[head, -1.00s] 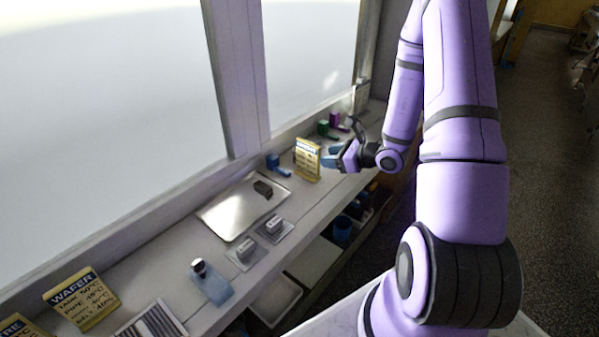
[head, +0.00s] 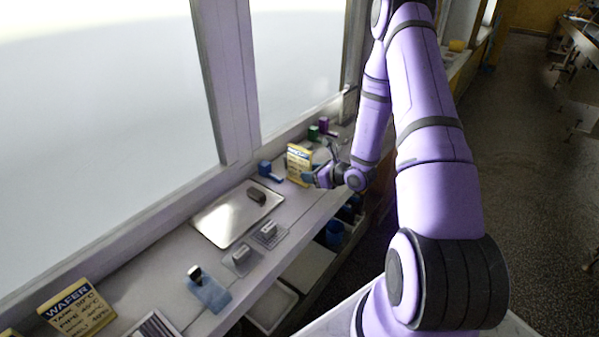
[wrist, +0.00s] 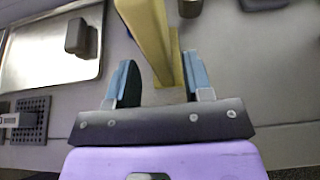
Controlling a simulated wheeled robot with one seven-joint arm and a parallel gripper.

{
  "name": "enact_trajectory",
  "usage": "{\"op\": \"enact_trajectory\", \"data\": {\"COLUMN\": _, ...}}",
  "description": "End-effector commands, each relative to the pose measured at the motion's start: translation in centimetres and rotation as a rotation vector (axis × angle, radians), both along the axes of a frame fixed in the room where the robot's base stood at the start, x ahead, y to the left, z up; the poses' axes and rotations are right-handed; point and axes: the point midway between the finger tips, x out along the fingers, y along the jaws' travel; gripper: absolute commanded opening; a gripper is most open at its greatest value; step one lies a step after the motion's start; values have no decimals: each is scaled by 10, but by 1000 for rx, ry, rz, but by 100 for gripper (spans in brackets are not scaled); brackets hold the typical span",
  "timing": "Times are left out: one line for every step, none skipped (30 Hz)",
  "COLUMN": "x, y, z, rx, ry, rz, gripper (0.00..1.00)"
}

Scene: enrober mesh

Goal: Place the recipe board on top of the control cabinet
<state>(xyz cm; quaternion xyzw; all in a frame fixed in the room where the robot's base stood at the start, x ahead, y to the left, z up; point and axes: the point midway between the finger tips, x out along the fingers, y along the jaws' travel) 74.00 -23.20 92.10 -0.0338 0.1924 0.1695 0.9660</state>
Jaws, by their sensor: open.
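A yellow recipe board (head: 299,165) with a dark header stands upright on the long grey counter, towards its far part. In the wrist view the board (wrist: 152,38) is seen nearly edge-on, between my two blue fingers. My gripper (head: 312,177) is at the board's right side in the head view. In the wrist view my gripper (wrist: 160,75) is open, with a gap visible between the board and the left finger; contact on the right side cannot be told. I cannot make out which thing is the control cabinet.
Another yellow board, marked WAFER (head: 77,307), stands at the near left. A metal tray (head: 215,220) holds a dark block (head: 256,196). A blue item (head: 266,169) is left of the board; green (head: 313,132) and purple (head: 324,124) items are beyond it. A window wall backs the counter.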

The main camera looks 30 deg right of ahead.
Motion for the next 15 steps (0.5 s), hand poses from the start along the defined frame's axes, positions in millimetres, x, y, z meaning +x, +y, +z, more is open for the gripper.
{"op": "enact_trajectory", "data": {"x": 7, "y": 1, "z": -5, "rx": 0, "ry": -1, "rz": 2, "gripper": 47}}
{"op": "enact_trajectory", "data": {"x": 11, "y": 2, "z": -7, "rx": 1, "ry": -2, "rz": 3, "gripper": 47}}
{"op": "enact_trajectory", "data": {"x": 16, "y": 3, "z": -9, "rx": 1, "ry": -2, "rz": 3, "gripper": 47}}
{"op": "enact_trajectory", "data": {"x": 19, "y": 4, "z": -11, "rx": 1, "ry": -2, "rz": 2, "gripper": 47}}
{"op": "enact_trajectory", "data": {"x": 22, "y": 5, "z": -12, "rx": 0, "ry": -1, "rz": 1, "gripper": 47}}
{"op": "enact_trajectory", "data": {"x": 25, "y": 6, "z": -13, "rx": 0, "ry": 0, "rz": 1, "gripper": 47}}
{"op": "enact_trajectory", "data": {"x": 26, "y": 7, "z": -14, "rx": 0, "ry": 0, "rz": 1, "gripper": 47}}
{"op": "enact_trajectory", "data": {"x": 28, "y": 7, "z": -15, "rx": -1, "ry": 0, "rz": 1, "gripper": 47}}
{"op": "enact_trajectory", "data": {"x": 29, "y": 7, "z": -15, "rx": -1, "ry": 0, "rz": 1, "gripper": 47}}
{"op": "enact_trajectory", "data": {"x": 30, "y": 8, "z": -15, "rx": 0, "ry": -1, "rz": 1, "gripper": 47}}
{"op": "enact_trajectory", "data": {"x": 30, "y": 8, "z": -15, "rx": 0, "ry": -1, "rz": 1, "gripper": 47}}
{"op": "enact_trajectory", "data": {"x": 30, "y": 8, "z": -15, "rx": 0, "ry": -1, "rz": 1, "gripper": 47}}
{"op": "enact_trajectory", "data": {"x": 30, "y": 8, "z": -15, "rx": 0, "ry": -1, "rz": 1, "gripper": 47}}
{"op": "enact_trajectory", "data": {"x": 30, "y": 8, "z": -15, "rx": 0, "ry": -1, "rz": 1, "gripper": 47}}
{"op": "enact_trajectory", "data": {"x": 30, "y": 8, "z": -15, "rx": 1, "ry": -1, "rz": 1, "gripper": 47}}
